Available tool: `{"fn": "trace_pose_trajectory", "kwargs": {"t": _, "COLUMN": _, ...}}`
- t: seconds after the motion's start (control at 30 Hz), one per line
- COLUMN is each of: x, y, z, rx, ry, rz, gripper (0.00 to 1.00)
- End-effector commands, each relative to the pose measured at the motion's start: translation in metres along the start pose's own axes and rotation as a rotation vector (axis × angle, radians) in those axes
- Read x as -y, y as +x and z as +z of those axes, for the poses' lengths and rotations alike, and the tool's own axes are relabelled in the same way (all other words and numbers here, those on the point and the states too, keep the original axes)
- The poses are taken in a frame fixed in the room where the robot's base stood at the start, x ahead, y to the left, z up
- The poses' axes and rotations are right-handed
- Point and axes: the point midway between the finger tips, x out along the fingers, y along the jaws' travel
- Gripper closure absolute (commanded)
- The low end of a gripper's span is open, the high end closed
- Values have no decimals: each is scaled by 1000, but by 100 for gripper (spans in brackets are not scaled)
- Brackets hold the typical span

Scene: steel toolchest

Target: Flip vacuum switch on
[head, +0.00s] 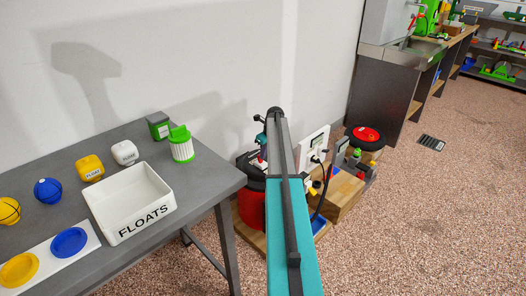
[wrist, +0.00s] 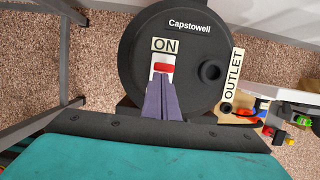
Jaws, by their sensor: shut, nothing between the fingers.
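A red switch (wrist: 162,67) on a white plate sits below an "ON" label (wrist: 165,45). My gripper (wrist: 162,78) is shut and empty, its purple fingers pointing at the switch. The fingertips overlap the lower edge of the switch plate; I cannot tell whether they touch the switch.
The grey table (head: 212,180) holds a white "FLOATS" bin (head: 132,202) and several small items. A black port with an "OUTLET" label (wrist: 232,75) is on the vacuum's right. A wooden platform (head: 343,193) with tools stands to the right. Open floor lies further right.

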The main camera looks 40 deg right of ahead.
Motion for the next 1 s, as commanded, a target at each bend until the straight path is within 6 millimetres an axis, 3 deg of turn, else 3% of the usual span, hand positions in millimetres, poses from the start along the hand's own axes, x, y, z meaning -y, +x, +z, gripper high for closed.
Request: {"fn": "trace_pose_trajectory", "kwargs": {"t": 1.0, "x": 1, "y": -17, "z": 4, "rx": 1, "ry": 1, "rz": 0, "gripper": 100}}
